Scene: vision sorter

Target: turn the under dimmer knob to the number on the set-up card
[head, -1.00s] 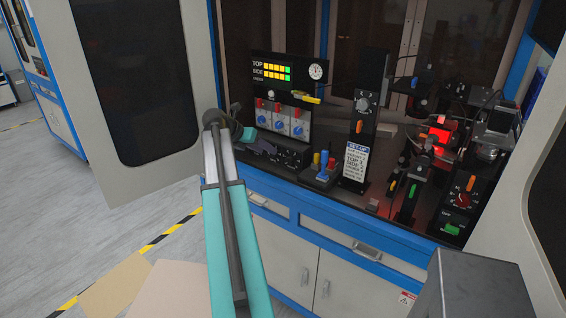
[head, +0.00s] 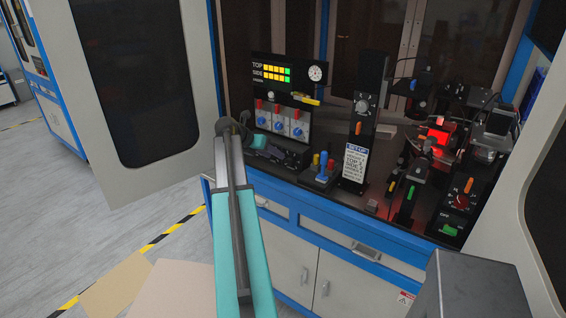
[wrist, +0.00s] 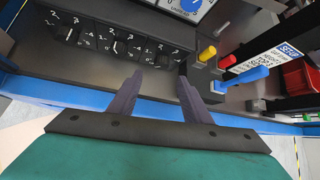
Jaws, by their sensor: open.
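The set-up card (head: 354,163) stands upright right of the control panel; its lines naming TOP and SIDE show, but I cannot read the numbers surely. A low black box (wrist: 105,45) carries a row of black knobs with white number scales. The rightmost knob (wrist: 163,58) lies beyond my fingertips; I cannot read a label marking it as under. Above, the panel holds three blue knobs (head: 279,126) on pale plates. My gripper (wrist: 156,82) is open and empty, pointing at the box's right end, with a gap before it. My arm partly hides the box in the head view.
A small block with yellow, red and blue posts (head: 320,172) stands close to the right of my gripper. A tall black stand with a grey dial (head: 362,105) is behind the card. An open cabinet door (head: 130,80) is on the left.

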